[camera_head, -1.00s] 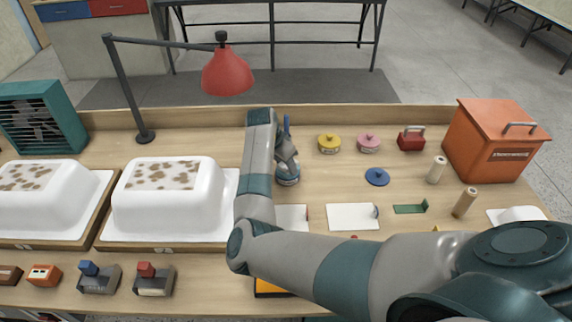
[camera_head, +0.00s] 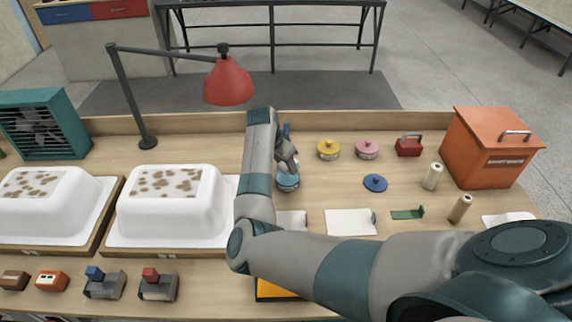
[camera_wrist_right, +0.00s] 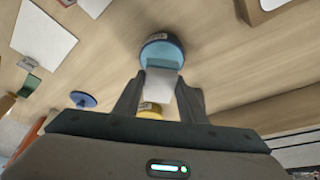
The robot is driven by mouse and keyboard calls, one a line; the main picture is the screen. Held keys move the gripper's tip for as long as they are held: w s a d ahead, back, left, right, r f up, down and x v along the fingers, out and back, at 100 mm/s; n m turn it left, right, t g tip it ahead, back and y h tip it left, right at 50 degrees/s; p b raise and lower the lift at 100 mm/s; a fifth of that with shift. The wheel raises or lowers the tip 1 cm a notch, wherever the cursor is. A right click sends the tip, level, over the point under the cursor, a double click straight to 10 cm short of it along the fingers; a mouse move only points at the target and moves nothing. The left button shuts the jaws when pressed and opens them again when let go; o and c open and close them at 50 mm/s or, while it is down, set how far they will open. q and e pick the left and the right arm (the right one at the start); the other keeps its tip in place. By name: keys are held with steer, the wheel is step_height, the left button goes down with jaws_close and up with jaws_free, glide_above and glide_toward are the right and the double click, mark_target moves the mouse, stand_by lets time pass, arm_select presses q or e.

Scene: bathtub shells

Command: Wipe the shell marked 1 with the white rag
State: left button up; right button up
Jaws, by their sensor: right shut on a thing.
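My right gripper (camera_wrist_right: 160,98) is shut on a pale, whitish piece that looks like the white rag (camera_wrist_right: 161,84). In the right wrist view the piece reaches the open blue tin (camera_wrist_right: 160,50); I cannot tell whether it touches the contents. In the head view the right gripper (camera_head: 287,166) points down over the blue tin (camera_head: 288,183). Two white shells with brown blotches stand on wooden boards, the left shell (camera_head: 40,212) and the right shell (camera_head: 170,210). Their board marks are too small to read. My left gripper is out of view.
A red lamp (camera_head: 228,80) hangs behind the right shell. A blue lid (camera_head: 375,183), yellow tin (camera_head: 328,149), pink tin (camera_head: 367,149), white sheet (camera_head: 350,222) and orange bin (camera_head: 490,150) are on the right. Sanding-block-like tools (camera_head: 158,285) line the front edge.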

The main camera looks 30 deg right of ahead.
steer(key=shift+r+p, duration=1.45)
steer(key=shift+r, duration=0.35)
steer(key=shift+d, duration=0.1)
